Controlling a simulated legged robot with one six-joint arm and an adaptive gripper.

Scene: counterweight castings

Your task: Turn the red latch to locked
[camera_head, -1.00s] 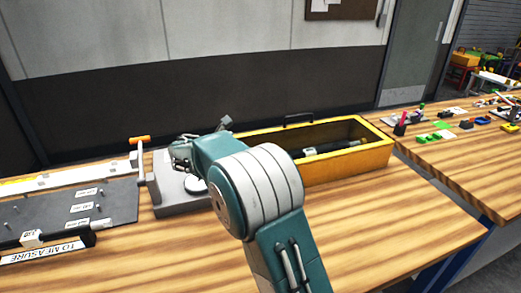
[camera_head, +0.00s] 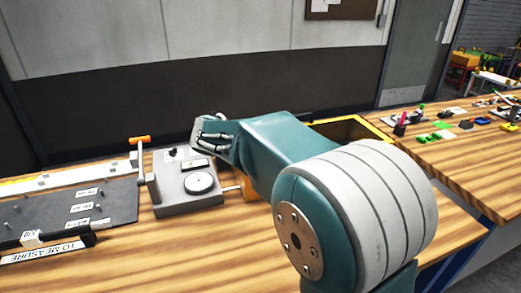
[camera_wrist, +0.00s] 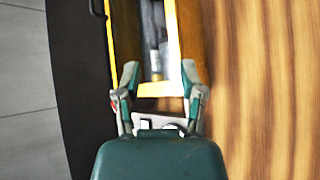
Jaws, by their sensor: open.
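I cannot make out a red latch for certain in either view. A small reddish patch (camera_wrist: 114,103) shows beside the left finger in the wrist view; I cannot tell what it belongs to. My gripper (camera_wrist: 160,78) is open in the wrist view, its two fingers apart over the near end of the yellow box (camera_wrist: 153,90). Nothing is clearly held between them.
A grey device with a round disc (camera_head: 187,205) stands left of the box. Beside it is an orange-handled lever (camera_head: 140,140). A dark board (camera_head: 75,207) lies further left. Small coloured parts lie on the right table (camera_head: 440,125). Front wood at left is clear.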

